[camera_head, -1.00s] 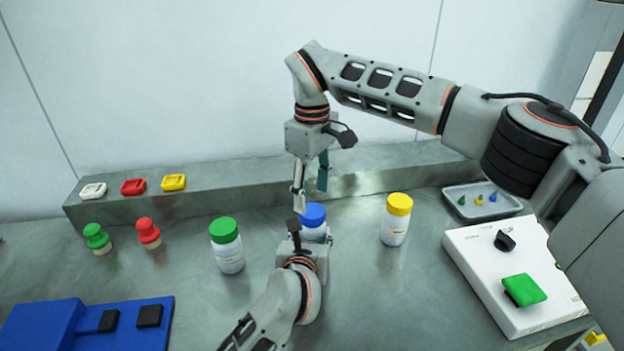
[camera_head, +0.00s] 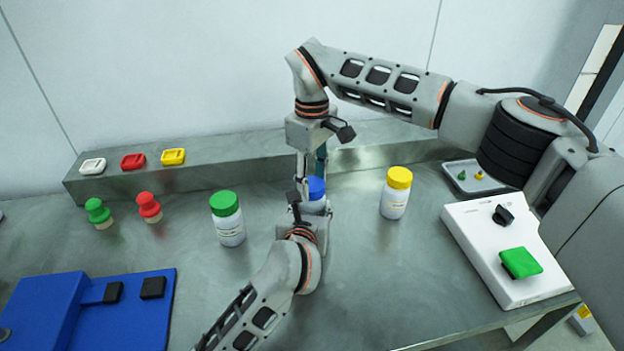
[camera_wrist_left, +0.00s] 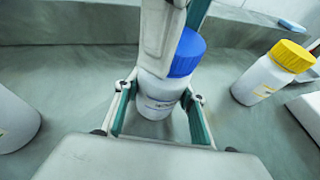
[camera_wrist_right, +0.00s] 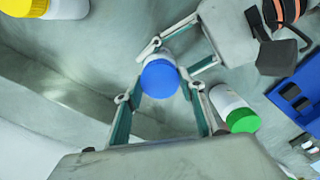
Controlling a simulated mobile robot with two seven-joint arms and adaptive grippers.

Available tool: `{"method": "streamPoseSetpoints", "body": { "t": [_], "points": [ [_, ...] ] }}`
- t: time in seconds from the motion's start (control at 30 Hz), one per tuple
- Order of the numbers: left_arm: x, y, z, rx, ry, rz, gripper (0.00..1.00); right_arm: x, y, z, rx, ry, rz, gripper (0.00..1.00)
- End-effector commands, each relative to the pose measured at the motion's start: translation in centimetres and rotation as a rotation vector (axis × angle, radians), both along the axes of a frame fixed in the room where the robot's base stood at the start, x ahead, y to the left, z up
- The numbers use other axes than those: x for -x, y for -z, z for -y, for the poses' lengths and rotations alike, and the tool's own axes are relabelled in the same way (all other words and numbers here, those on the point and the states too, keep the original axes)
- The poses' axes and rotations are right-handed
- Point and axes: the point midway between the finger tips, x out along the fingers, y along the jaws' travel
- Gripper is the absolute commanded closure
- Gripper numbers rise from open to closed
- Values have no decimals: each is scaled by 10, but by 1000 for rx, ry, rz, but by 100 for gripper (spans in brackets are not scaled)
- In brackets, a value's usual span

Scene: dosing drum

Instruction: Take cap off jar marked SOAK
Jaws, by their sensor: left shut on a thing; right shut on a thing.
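A white jar (camera_wrist_left: 158,92) with a blue cap (camera_head: 316,188) stands upright on the bench; its label is too small to read. My left gripper (camera_head: 304,206) is shut around the jar's body from the front, as the left wrist view shows. My right gripper (camera_head: 313,176) points down from above and is shut on the blue cap, which lies between its fingers in the right wrist view (camera_wrist_right: 159,78). The cap sits on the jar. In the head view the grippers hide much of the jar.
A green-capped jar (camera_head: 228,220) stands to the left and a yellow-capped jar (camera_head: 396,194) to the right. A white box (camera_head: 480,245) and a grey tray (camera_head: 452,182) lie further right. A blue fixture (camera_head: 60,310) is front left. A raised ledge (camera_head: 225,175) runs behind.

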Motion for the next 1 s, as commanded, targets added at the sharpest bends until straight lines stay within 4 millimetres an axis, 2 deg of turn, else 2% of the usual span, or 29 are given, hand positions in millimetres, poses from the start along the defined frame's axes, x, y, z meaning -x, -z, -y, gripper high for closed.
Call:
{"method": "streamPoseSetpoints", "body": {
  "t": [0.17,1.0],
  "points": [
    [0,1,0,0,0,-1,100,-1,-1,0,1,-156,3,87],
    [0,1,0,0,0,-1,100,-1,-2,0,4,-1745,1,87]
  ]
}}
